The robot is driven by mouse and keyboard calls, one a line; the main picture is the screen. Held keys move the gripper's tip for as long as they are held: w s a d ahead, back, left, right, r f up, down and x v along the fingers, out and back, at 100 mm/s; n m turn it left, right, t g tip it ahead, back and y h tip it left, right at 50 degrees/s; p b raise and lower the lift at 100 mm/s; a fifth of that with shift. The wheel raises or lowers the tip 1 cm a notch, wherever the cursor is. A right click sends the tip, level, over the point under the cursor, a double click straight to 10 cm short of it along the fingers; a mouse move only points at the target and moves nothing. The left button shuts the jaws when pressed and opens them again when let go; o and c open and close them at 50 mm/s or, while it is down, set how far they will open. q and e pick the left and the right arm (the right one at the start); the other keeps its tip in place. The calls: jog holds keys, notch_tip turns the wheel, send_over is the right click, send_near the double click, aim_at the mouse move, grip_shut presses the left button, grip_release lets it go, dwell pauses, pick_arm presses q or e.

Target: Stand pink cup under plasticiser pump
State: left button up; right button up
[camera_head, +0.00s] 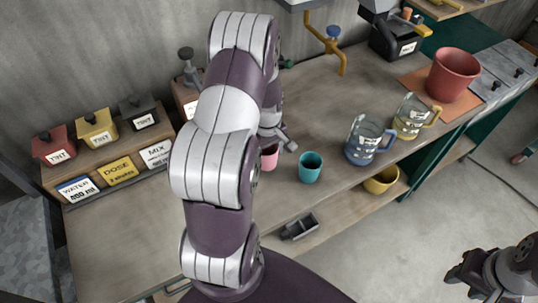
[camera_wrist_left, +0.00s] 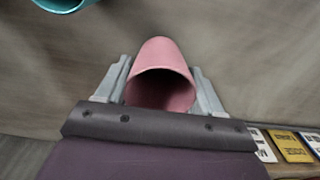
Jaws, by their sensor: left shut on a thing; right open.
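The pink cup (camera_head: 269,158) shows just right of my left arm in the head view, partly hidden by the arm and gripper. My left gripper (camera_head: 278,138) is shut on it. In the left wrist view the pink cup (camera_wrist_left: 160,82) sits between the two grey fingers, its open mouth towards the camera. I cannot tell whether its base touches the bench. A dark pump head (camera_head: 187,62) stands over a box behind my left arm; its label is hidden, so I cannot tell if it is the plasticiser pump. My right gripper (camera_head: 458,276) is open and empty, low at the right.
A teal cup (camera_head: 311,167) stands just right of the pink cup. Two jugs, blue (camera_head: 368,140) and yellow (camera_head: 414,116), and a red bucket (camera_head: 453,75) stand further right. Several tint boxes (camera_head: 97,127) line the left. The bench front-left (camera_head: 125,230) is clear.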

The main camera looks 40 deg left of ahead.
aim_at(267, 160)
pick_arm(q)
notch_tip(267, 160, down, 4)
jog(key=shift+s+d+r+p, duration=0.1)
jog(key=shift+s+r+p, duration=0.1)
jog(key=shift+p, duration=0.25)
jog(key=shift+w+f, duration=0.15)
jog(key=shift+w, duration=0.1)
jog(key=shift+s+f, duration=0.15)
jog(key=o, duration=0.9)
jog(key=shift+o, duration=0.6)
